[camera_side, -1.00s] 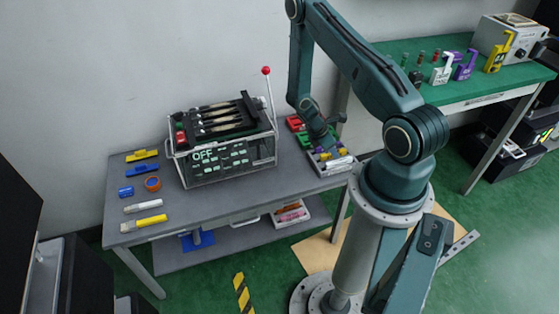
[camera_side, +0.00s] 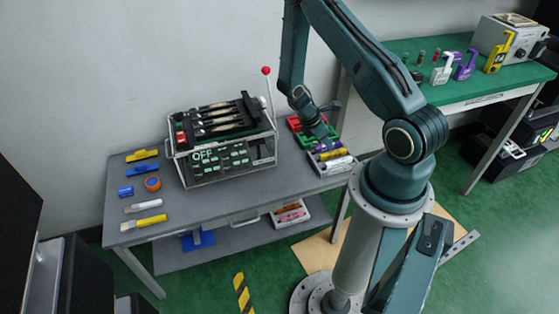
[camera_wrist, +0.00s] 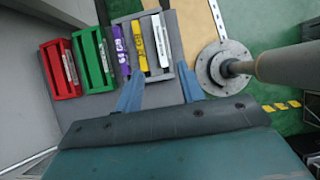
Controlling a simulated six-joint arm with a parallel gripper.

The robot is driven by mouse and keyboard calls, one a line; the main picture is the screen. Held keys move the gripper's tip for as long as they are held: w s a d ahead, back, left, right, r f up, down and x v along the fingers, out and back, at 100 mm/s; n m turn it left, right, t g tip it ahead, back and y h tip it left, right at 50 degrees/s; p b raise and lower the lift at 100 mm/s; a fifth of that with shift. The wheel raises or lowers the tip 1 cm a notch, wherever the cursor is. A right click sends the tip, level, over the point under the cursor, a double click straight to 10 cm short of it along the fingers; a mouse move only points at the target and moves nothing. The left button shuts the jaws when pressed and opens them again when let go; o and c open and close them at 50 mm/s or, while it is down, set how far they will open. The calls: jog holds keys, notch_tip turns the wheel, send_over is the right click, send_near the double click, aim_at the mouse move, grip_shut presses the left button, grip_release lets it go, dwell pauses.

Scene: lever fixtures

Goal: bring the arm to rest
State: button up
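My gripper (camera_side: 326,134) is in the air above the right end of the grey table, near the bins. In the wrist view its two blue fingers (camera_wrist: 160,92) stand apart with nothing between them. My forearm hangs down to it from the raised upper arm. The fixture box (camera_side: 225,158) on the table shows "OFF" on its front. A lever with a red ball (camera_side: 266,71) stands nearly upright at its right side, clear of my gripper.
A red bin (camera_wrist: 61,68), a green bin (camera_wrist: 93,60) and a tray (camera_wrist: 163,76) with purple, yellow and white pieces lie below my gripper. Several small tools lie on the table's left part. A green bench (camera_side: 440,95) with coloured parts stands at the right.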

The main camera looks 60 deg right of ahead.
jog(key=shift+r, duration=0.1)
jog(key=w+a+r+m+t+y, duration=0.1)
jog(key=w+a+r+m+t, duration=0.4)
jog(key=r, duration=0.7)
jog(key=w+a+r+m, duration=0.1)
jog(key=w+a+r, duration=0.4)
jog(key=r, duration=0.7)
jog(key=s+a+r+m+t+y, duration=0.3)
jog(key=s+a+r+t, duration=0.1)
jog(key=s+a+r, duration=1)
jog(key=a+r, duration=0.1)
jog(key=a, duration=0.2)
jog(key=shift+s+a+r+t, duration=0.15)
jog(key=shift+a+r+t, duration=0.05)
jog(key=shift+r+t, duration=0.2)
